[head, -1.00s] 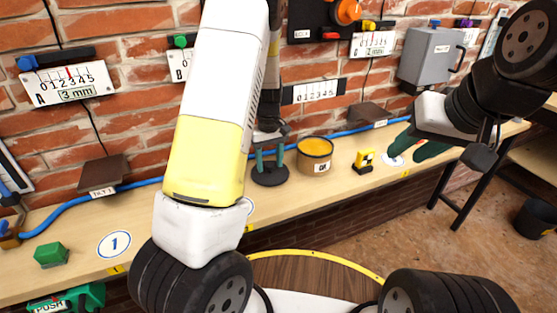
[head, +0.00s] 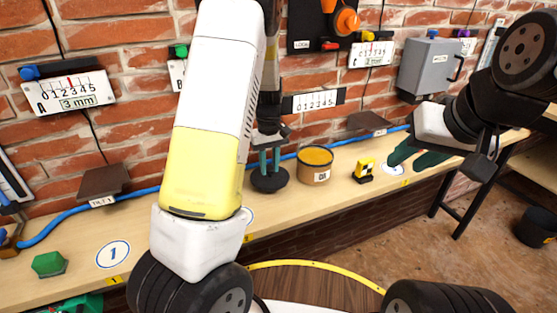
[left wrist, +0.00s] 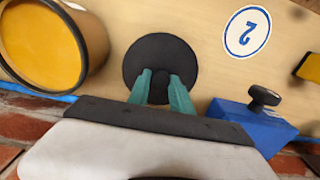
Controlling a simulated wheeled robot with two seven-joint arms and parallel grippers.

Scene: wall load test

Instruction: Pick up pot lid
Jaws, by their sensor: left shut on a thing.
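The pot lid is a flat black disc (head: 269,182) above the bench beside the pot. In the left wrist view the lid (left wrist: 160,52) lies between and beyond my fingers. I cannot tell whether the lid touches the bench. My right gripper (head: 412,160) is open and empty over the bench's right part.
The wooden bench (head: 200,240) runs along a brick wall. A yellow-and-black block (head: 364,170) stands right of the pot, a green block (head: 48,264) at the left. A blue hose (head: 60,216) runs along the back. A blue block with a black knob (left wrist: 245,125) is near my left gripper.

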